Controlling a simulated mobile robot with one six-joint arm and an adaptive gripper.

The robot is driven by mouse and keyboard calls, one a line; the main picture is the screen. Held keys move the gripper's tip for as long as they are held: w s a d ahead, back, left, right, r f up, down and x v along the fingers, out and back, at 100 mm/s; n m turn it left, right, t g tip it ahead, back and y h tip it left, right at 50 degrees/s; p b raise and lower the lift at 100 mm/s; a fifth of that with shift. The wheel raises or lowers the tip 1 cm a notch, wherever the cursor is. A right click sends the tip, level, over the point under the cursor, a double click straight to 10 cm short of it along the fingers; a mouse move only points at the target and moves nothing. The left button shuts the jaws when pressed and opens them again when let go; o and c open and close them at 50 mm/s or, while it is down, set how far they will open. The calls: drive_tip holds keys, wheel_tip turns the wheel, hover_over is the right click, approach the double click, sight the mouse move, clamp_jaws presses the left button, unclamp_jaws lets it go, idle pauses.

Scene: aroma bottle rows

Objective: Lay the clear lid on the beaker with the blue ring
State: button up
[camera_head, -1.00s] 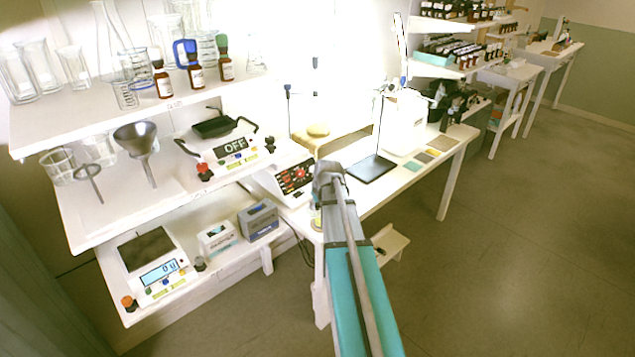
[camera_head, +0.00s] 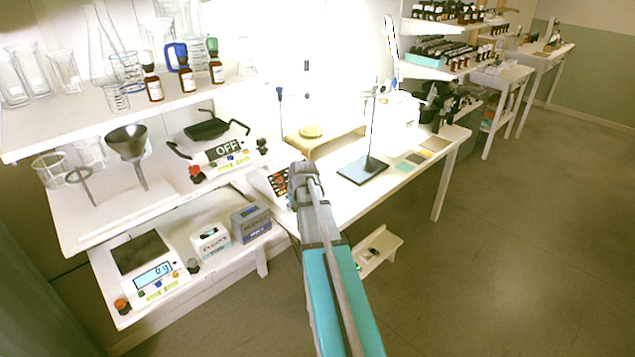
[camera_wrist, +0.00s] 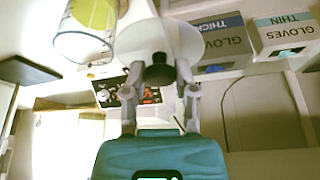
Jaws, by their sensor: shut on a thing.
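My gripper (camera_wrist: 160,88) shows in the wrist view with its two fingers closed around the dark knob of a clear, pale lid (camera_wrist: 150,38). The lid's outline is washed out by bright light. A clear glass vessel (camera_wrist: 84,46) with yellow-green contents is at the upper left of that view, beside the lid. Clear beakers (camera_head: 52,170) stand on the left shelf; no blue ring is clear there.
Glove boxes (camera_head: 250,221) and a scale (camera_head: 150,268) sit on the low shelf. A funnel (camera_head: 127,142) and an instrument reading OFF (camera_head: 225,150) are above. Right of my arm stand a wooden stand (camera_head: 330,140) and a dark stand base (camera_head: 363,170).

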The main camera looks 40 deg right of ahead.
drive_tip(key=w+d+r+p, duration=0.1)
drive_tip(key=d+r+p, duration=0.2)
drive_tip(key=d, duration=0.7)
drive_tip(key=shift+w+r+m+p, duration=0.3)
drive_tip(key=shift+w+r+p, duration=0.05)
drive_tip(key=shift+r, duration=0.15)
